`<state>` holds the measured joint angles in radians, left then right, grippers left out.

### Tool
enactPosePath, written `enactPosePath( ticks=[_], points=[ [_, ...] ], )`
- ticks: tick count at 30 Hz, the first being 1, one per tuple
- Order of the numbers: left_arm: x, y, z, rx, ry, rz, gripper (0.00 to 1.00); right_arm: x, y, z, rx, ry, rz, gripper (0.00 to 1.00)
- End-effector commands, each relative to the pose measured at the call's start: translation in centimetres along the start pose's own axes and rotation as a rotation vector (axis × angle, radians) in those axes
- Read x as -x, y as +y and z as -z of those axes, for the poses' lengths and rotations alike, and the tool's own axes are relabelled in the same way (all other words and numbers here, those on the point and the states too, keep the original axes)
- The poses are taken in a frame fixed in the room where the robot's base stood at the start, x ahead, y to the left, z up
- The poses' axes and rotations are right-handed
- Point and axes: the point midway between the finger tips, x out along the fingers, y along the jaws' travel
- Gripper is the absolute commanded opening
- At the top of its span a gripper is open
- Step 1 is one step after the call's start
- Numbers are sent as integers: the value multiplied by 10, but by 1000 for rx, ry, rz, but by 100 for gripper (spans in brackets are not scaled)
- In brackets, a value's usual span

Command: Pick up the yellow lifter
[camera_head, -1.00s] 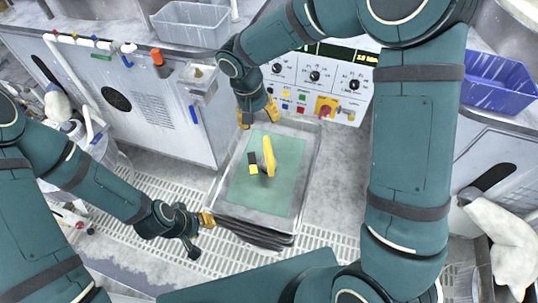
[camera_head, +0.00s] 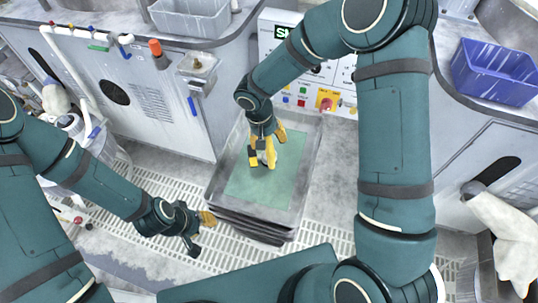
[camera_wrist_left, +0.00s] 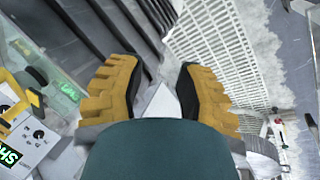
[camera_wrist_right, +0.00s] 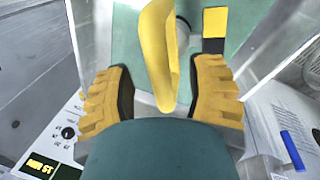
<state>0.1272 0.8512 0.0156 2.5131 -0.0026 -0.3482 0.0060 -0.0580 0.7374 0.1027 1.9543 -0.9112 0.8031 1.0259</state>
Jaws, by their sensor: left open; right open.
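The yellow lifter (camera_wrist_right: 158,50) stands on a green mat (camera_head: 288,178) in a grey tray (camera_head: 308,165). In the right wrist view it lies between the two yellow fingers of my open right gripper (camera_wrist_right: 162,90), and I see no clear contact. In the head view my right gripper (camera_head: 266,143) is over it and hides part of the lifter (camera_head: 270,154). My left gripper (camera_head: 198,230) is open and empty, left of the tray over the floor grating. The left wrist view shows its spread fingers (camera_wrist_left: 160,85).
A small black and yellow block (camera_wrist_right: 214,30) lies on the mat close to the lifter. A control panel (camera_head: 325,98) stands behind the tray. A cabinet (camera_head: 150,100) is at left, with a grey bin (camera_head: 190,20) on top. A blue bin (camera_head: 495,72) is at right.

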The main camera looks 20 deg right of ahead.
Motion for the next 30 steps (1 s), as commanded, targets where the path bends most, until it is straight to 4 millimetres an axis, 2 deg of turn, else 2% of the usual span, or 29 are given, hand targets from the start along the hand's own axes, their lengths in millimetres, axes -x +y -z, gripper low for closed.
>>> enactPosePath(
  ticks=[3,10,12,15,26,30],
  points=[
    [-1,0,0,0,0,0,34,-7,0,0,0,-1,0,55],
    [-1,0,0,0,0,0,34,-7,0,0,0,0,1,54],
    [-1,0,0,0,0,0,34,-6,0,0,0,0,1,29],
    [-1,0,0,0,0,0,34,-6,0,0,0,0,1,0],
    [0,0,0,0,0,0,34,-3,0,1,0,4,2,0],
    [2,1,0,0,1,0,34,8,2,2,0,7,2,0]
  ],
)
